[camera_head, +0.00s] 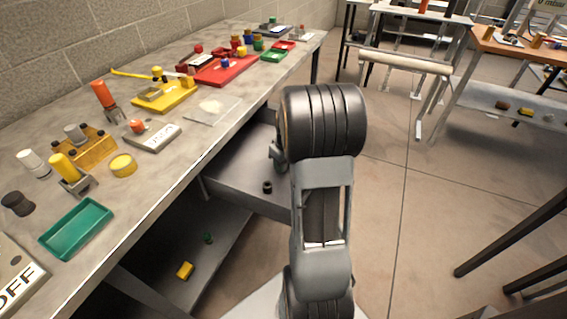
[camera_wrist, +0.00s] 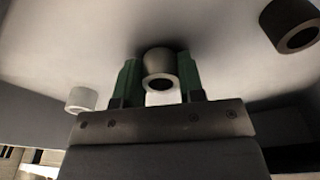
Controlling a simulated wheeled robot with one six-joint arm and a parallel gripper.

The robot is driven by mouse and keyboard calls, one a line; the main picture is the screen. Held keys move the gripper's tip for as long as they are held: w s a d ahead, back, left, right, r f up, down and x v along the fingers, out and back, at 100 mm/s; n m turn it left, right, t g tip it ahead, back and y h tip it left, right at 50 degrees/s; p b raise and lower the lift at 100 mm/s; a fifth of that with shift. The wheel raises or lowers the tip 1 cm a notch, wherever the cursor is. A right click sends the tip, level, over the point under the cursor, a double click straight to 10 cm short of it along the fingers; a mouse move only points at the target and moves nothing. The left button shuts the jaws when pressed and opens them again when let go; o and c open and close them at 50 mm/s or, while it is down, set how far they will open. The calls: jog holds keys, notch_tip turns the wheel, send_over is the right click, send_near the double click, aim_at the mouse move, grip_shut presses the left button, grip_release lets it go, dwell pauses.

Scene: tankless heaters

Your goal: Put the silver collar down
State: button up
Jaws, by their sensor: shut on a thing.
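In the wrist view a grey, silver-looking collar (camera_wrist: 157,66) with a round dark bore sits between the two green fingertips of my gripper (camera_wrist: 158,82). The gripper is shut on it. A pale flat surface lies close behind the collar; whether the collar touches it I cannot tell. In the head view my arm fills the middle, over the area right of the long bench, and hides the fingertips and the held collar.
Two other collars show in the wrist view: a pale one (camera_wrist: 82,99) at left and a darker one (camera_wrist: 291,24) at upper right. The long bench (camera_head: 190,150) holds trays and several parts.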

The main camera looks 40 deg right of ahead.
jog(key=o, duration=1)
jog(key=shift+f, duration=0.1)
notch_tip(320, 180, up, 11)
jog(key=s+p, duration=0.1)
jog(key=p, duration=0.1)
jog(key=s+a, duration=0.3)
jog(key=a, duration=0.3)
jog(key=s+a+r+m+t, duration=0.1)
jog(key=s+a, duration=0.3)
jog(key=a, duration=0.3)
jog(key=s+a, duration=0.3)
jog(key=a, duration=0.4)
jog(key=shift+s+a+r+m+t, duration=0.2)
jog(key=shift+s+a+m+t, duration=0.05)
jog(key=shift+s+m+t, duration=0.1)
